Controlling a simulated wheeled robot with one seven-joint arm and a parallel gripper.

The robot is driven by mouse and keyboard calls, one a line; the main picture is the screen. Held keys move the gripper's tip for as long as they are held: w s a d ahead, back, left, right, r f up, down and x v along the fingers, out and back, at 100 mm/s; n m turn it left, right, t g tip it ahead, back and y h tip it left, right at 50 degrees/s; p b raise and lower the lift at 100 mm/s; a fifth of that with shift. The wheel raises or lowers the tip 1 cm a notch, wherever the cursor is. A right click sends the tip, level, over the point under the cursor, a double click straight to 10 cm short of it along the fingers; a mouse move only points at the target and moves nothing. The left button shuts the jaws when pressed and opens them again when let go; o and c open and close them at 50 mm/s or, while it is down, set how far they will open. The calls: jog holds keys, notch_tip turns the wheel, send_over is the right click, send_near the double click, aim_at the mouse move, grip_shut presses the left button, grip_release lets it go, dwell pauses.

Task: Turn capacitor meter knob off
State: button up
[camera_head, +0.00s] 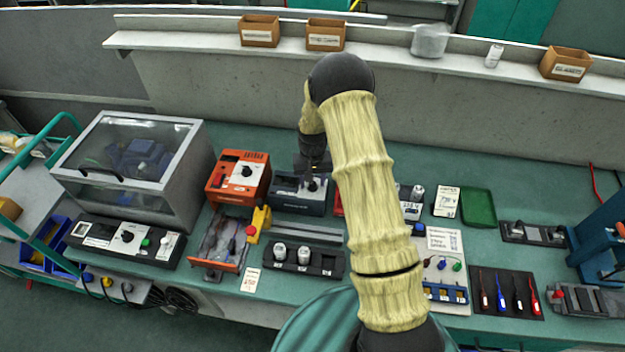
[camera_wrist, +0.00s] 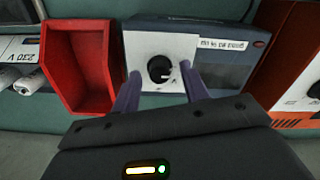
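The meter in front of my gripper is a dark blue-grey box (camera_head: 288,203) on the bench, just right of an orange box in the head view. In the wrist view the meter (camera_wrist: 228,68) shows a white panel (camera_wrist: 143,48) with a round black knob (camera_wrist: 159,69). A small white mark shows at the knob's lower right. The printed label on the meter is upside down there and hard to read. My gripper (camera_wrist: 161,74) is open and empty, its two fingers apart on either side of the knob. Contact with the knob cannot be told. In the head view my gripper (camera_head: 314,178) is over the meter's right part.
A red open bin (camera_wrist: 76,66) stands close beside the meter in the wrist view. The orange box (camera_head: 238,177) is close on the other side. A dark block with two light knobs (camera_head: 303,260) lies in front. My arm hides part of the bench.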

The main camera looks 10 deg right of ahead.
notch_tip(320, 180, up, 17)
jog(key=b, duration=0.3)
jog(key=shift+r, duration=0.2)
dwell(0.5)
jog(key=s+n+t, duration=0.1)
jog(key=s+t, duration=0.1)
jog(key=s, duration=2.1)
jog(key=shift+s+d+r+t, duration=0.15)
jog(key=shift+s+r+t, duration=0.15)
jog(key=shift+s+r, duration=0.15)
